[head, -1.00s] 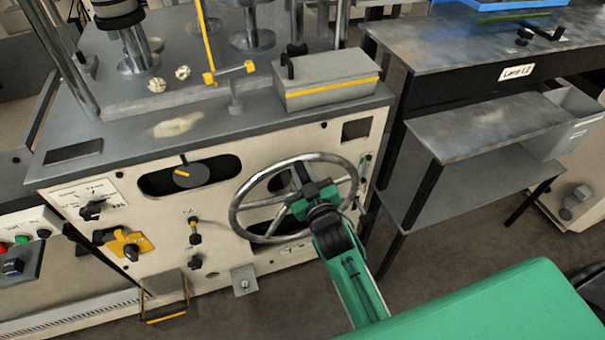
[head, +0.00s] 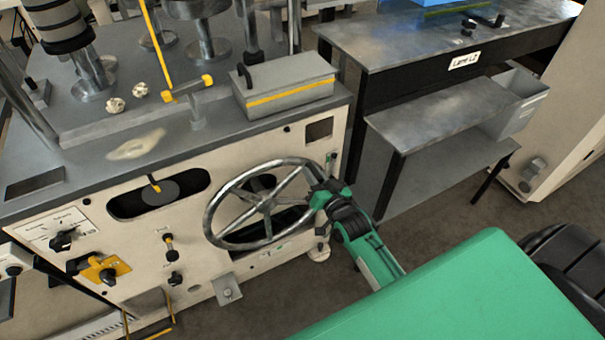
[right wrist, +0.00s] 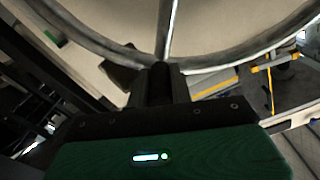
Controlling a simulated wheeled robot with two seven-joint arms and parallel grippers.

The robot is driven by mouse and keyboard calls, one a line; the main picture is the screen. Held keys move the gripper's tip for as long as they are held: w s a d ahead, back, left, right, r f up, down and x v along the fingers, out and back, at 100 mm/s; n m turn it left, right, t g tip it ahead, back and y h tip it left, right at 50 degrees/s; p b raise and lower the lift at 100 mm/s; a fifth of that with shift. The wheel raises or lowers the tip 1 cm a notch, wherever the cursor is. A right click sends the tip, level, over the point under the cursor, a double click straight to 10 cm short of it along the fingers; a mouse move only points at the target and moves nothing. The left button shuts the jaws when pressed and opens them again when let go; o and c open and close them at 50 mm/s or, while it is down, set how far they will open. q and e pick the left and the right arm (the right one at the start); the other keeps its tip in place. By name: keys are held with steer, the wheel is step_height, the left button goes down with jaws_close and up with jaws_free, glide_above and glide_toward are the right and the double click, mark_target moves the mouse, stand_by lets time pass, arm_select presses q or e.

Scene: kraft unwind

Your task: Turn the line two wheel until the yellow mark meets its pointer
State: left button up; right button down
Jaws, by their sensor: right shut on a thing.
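The line two wheel (head: 266,204) is a large grey metal handwheel with spokes on the cream machine front. My right gripper (head: 322,192) is at its right rim in the head view. In the right wrist view the jaws (right wrist: 160,78) are shut on the wheel rim (right wrist: 235,60), where a spoke meets it. Left of the wheel, a dark round dial (head: 162,194) sits in a black slot. Its yellow mark (head: 156,187) is near the top, close under a thin dark pointer (head: 152,178); whether they line up exactly is too small to tell. My left gripper is out of view.
A grey box with a yellow stripe (head: 290,88) stands on the machine top above the wheel. A metal table (head: 430,45) and lower shelf (head: 445,108) stand to the right, with open floor in front.

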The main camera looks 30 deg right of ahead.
steer(key=shift+d+f+m, duration=0.6)
steer(key=shift+d+f, duration=0.2)
steer(key=shift+d, duration=0.05)
steer(key=shift+d+f, duration=0.15)
steer(key=shift+f, duration=0.05)
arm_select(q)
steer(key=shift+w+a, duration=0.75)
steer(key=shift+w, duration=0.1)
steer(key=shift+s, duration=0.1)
